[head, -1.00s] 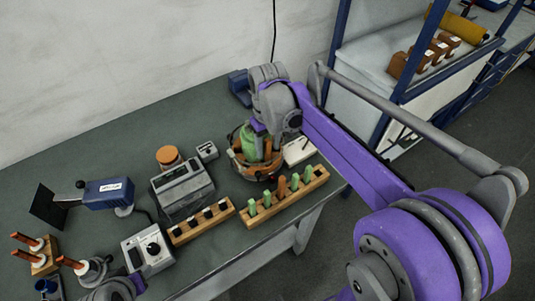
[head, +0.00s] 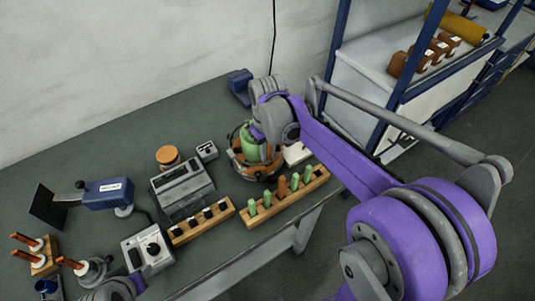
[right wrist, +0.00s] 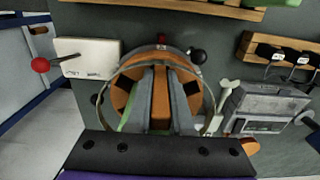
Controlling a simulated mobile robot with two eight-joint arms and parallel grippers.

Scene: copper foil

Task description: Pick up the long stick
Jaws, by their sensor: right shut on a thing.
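My right gripper (right wrist: 160,72) points down into a round device (right wrist: 208,110) with an orange-brown inside. Its two grey fingers stand a little apart with a narrow brown thing (right wrist: 160,112) between them, and they are shut on it. Whether this is a long stick I cannot tell. A green piece (head: 250,143) stands in the round device beside the fingers. A wooden rack (head: 245,222) in front holds several green sticks (head: 267,199) and a taller brown stick (head: 282,187). Only a part of my left arm shows at the bottom left; its fingers are out of view.
A white box (right wrist: 88,58) with a red-knobbed lever stands beside the device. A grey instrument (head: 182,190), a second rack (head: 178,239) and a dial box (head: 148,248) lie to the left. The bench's back left is clear. A blue-framed shelf (head: 385,85) stands at right.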

